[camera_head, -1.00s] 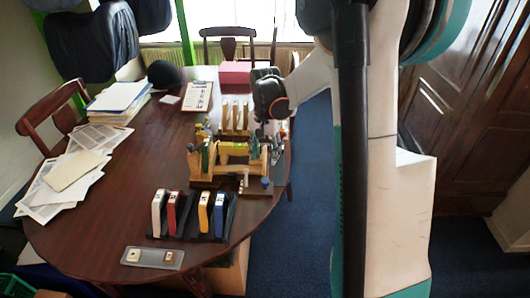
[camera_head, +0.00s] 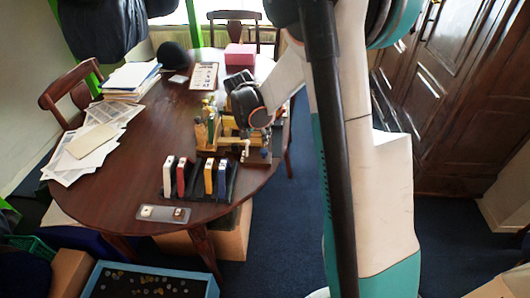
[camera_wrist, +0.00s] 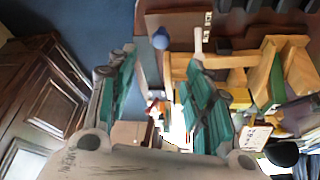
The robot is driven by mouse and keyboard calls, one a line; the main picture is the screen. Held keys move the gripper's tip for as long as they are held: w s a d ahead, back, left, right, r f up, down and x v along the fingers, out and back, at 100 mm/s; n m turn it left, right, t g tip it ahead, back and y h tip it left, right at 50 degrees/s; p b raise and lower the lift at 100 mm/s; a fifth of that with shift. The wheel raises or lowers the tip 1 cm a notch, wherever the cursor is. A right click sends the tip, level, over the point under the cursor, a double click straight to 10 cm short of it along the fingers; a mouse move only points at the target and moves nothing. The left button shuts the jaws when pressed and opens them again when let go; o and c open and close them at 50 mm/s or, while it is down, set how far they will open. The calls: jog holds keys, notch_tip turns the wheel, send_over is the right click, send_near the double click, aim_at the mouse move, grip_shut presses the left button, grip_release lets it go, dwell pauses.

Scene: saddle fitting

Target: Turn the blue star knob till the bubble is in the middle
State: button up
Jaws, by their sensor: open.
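A small blue knob (camera_head: 265,153) sits at the front right corner of the wooden fixture (camera_head: 222,143) on the table. In the wrist view the blue knob (camera_wrist: 160,40) shows ahead of my gripper (camera_wrist: 160,62), roughly between the lines of its two teal-padded fingers. The fingers are spread, with nothing held between them. In the head view my gripper (camera_head: 246,104) hangs over the right part of the fixture and hides some of it. A pale post (camera_wrist: 198,42) stands beside the knob. I cannot make out the bubble in either view.
Red, yellow, blue and white upright blocks stand in a black rack (camera_head: 229,184) in front of the fixture. A grey tray (camera_head: 164,214) lies nearer. Papers (camera_head: 92,140) cover the table's left. Open floor (camera_head: 275,222) lies right of the table.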

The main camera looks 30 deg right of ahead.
aim_at(264, 151)
jog(key=b+x, duration=0.4)
jog(key=x, duration=0.9)
jog(key=shift+f, duration=0.1)
jog(key=shift+c, duration=0.3)
jog(key=c, duration=1)
